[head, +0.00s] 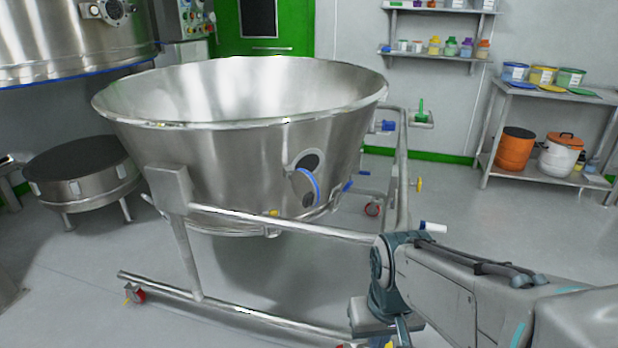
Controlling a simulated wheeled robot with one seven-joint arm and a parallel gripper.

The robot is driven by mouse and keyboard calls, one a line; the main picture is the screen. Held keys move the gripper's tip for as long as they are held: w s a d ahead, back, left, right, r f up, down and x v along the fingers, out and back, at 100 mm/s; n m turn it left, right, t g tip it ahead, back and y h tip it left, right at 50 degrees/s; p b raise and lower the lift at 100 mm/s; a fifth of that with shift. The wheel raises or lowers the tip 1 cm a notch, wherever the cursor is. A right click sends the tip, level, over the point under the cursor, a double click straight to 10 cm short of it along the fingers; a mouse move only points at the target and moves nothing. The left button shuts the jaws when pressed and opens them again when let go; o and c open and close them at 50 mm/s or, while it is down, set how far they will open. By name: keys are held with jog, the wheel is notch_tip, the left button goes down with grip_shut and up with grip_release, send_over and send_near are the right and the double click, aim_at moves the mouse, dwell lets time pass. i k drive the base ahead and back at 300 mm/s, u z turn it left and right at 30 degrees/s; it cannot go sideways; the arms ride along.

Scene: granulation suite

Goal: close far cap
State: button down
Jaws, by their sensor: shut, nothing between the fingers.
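A large steel bowl (230,150) hangs in a tubular frame on castors. Low on its near right wall is a round dark port (309,158). A round cap with a blue rim (311,184) stands out from the wall just below this port, swung away from the opening. A small blue part (347,186) is to its right; I cannot tell whether it is another cap. I cannot tell for sure which one is the far cap. My arm enters from the lower right and bends down in front of the frame. My gripper is not visible, so I see no contact with any cap.
The frame's rail (285,222) runs between my arm and the bowl. A low round steel vessel (85,180) stands at left. A shelf unit (550,97) with tubs and an orange drum (514,149) stands at right. Open floor lies between frame and shelf.

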aim_at(306, 187)
jog(key=i, duration=0.85)
jog(key=u, duration=0.5)
